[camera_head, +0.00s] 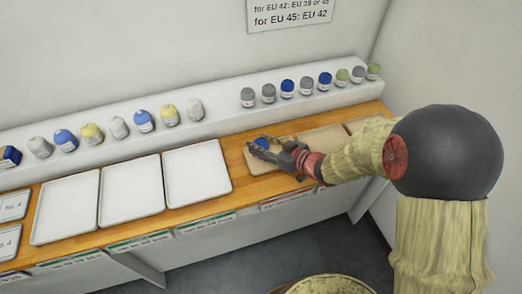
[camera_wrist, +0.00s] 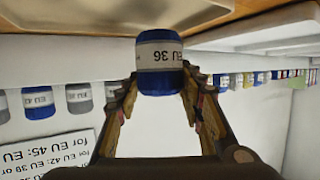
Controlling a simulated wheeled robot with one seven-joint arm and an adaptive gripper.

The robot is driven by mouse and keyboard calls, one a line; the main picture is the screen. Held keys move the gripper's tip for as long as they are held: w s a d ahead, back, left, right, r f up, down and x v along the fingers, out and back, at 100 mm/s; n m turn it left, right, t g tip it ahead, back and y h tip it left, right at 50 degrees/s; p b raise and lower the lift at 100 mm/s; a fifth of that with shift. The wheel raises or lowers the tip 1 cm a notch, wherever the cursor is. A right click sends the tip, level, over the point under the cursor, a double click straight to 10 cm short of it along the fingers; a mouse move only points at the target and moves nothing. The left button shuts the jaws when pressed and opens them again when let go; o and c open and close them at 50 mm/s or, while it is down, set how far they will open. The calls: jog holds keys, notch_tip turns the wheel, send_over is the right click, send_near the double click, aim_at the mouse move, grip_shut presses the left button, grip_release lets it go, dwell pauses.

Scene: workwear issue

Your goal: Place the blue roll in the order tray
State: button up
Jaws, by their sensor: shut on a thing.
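The blue roll (camera_wrist: 160,82) has a white label reading EU 36, upside down in the wrist view. My gripper (camera_wrist: 160,90) is shut on it, one finger on each side. In the head view, my gripper (camera_head: 268,150) is over a tan tray (camera_head: 256,164) on the wooden counter, and the blue roll (camera_head: 262,142) shows at its fingertips. I cannot tell whether the roll touches the tray. No visible label tells which tray is the order tray.
White trays (camera_head: 197,173) lie left of my gripper, and another tan tray (camera_head: 322,139) lies to its right. Several blue, grey, yellow, white and green rolls stand on the raised white ledge (camera_head: 222,121) behind. A sign (camera_head: 290,14) hangs on the wall.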

jog(key=shift+s+f+b, duration=0.1)
jog(key=shift+f+b, duration=0.25)
jog(key=shift+f, duration=0.85)
jog(key=shift+f, duration=0.15)
jog(key=o, duration=1.1)
jog(key=shift+o, duration=0.2)
jog(key=shift+s+d+r, duration=0.1)
jog(key=shift+d+r, duration=0.1)
jog(key=shift+r, duration=0.05)
jog(key=p+v, duration=0.4)
jog(key=v, duration=0.7)
jog(key=shift+s+d, duration=0.2)
jog(key=shift+d, duration=0.05)
